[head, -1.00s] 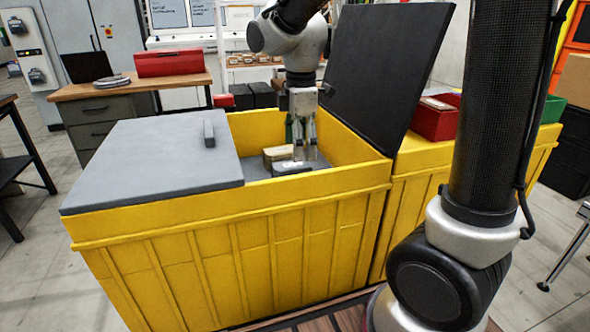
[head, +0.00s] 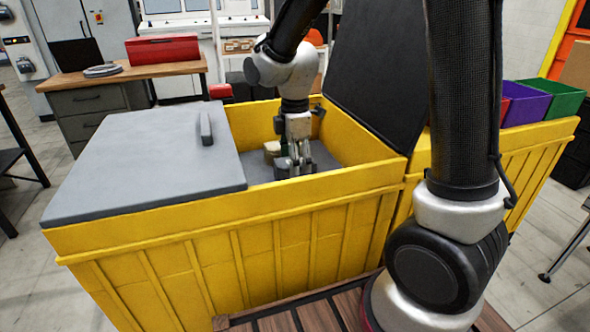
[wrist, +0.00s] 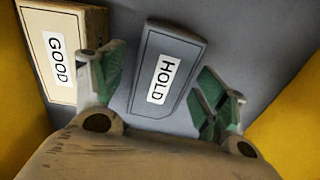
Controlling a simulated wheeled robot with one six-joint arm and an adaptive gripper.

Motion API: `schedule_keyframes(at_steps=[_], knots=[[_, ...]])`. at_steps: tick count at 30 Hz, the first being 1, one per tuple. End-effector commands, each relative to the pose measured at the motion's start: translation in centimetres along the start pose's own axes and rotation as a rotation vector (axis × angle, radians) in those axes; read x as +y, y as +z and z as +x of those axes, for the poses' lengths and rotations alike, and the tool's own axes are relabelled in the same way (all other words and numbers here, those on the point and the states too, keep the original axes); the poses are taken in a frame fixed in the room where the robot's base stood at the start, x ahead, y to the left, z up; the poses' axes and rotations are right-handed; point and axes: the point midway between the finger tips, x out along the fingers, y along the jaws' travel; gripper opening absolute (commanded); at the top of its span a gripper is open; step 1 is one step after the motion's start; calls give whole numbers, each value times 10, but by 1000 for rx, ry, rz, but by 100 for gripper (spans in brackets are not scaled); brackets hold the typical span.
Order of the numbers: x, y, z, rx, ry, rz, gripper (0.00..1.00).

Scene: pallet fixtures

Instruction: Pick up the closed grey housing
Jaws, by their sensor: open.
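The grey housing (wrist: 165,65) lies on the bin's grey floor in the wrist view, with a white HOLD label on its top. My gripper (head: 296,168) is inside the yellow bin (head: 240,250), pointing down. In the wrist view, its open green-padded fingers stand on either side of the housing's near part, with a visible gap on the right. I cannot tell how far down its sides they reach. In the head view, my gripper mostly hides the housing.
A beige block (wrist: 62,50) labelled GOOD lies close left of the housing, near the left finger. Yellow bin walls rise on both sides. A grey lid (head: 140,165) covers the bin's left half; a dark raised panel (head: 385,70) stands at its right.

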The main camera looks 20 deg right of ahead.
Motion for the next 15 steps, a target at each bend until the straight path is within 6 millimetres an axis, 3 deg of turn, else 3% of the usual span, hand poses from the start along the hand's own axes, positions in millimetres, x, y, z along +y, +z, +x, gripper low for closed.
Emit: schedule_keyframes(at_steps=[7,15], knots=[[0,0,3,0,0,0,73],[0,0,2,0,0,0,26]])
